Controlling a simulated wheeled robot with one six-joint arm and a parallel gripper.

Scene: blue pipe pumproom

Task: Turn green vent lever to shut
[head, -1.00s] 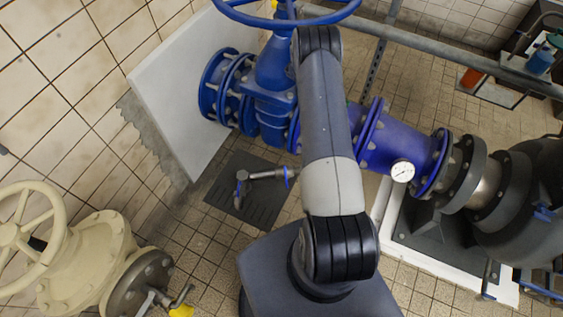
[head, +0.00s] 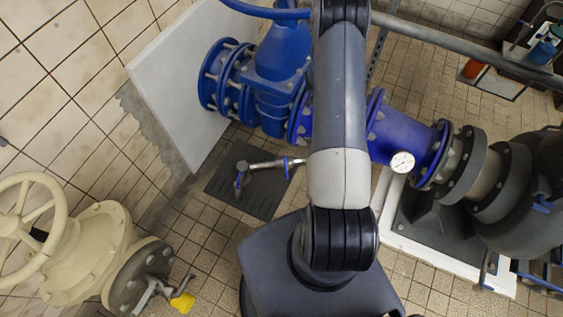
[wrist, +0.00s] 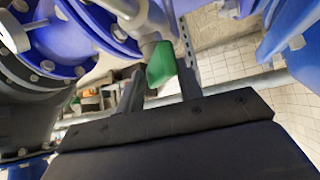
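The green vent lever (wrist: 161,65) shows in the wrist view, just above the middle. It hangs from a grey metal fitting (wrist: 150,32) on the blue pipework. My gripper (wrist: 160,82) is open, with one dark finger to each side of the lever in the picture. Some gap shows between the lever and the fingers; I cannot tell how deep the lever sits between them. In the head view my arm hides the lever, and my gripper is out of sight.
Blue pipe (head: 400,138) with a round gauge (head: 402,162) runs right of my arm. A blue valve body (head: 275,80) stands left. A grey rail (head: 470,52) crosses behind. A cream handwheel valve (head: 85,255) with a yellow lever (head: 183,302) is at lower left.

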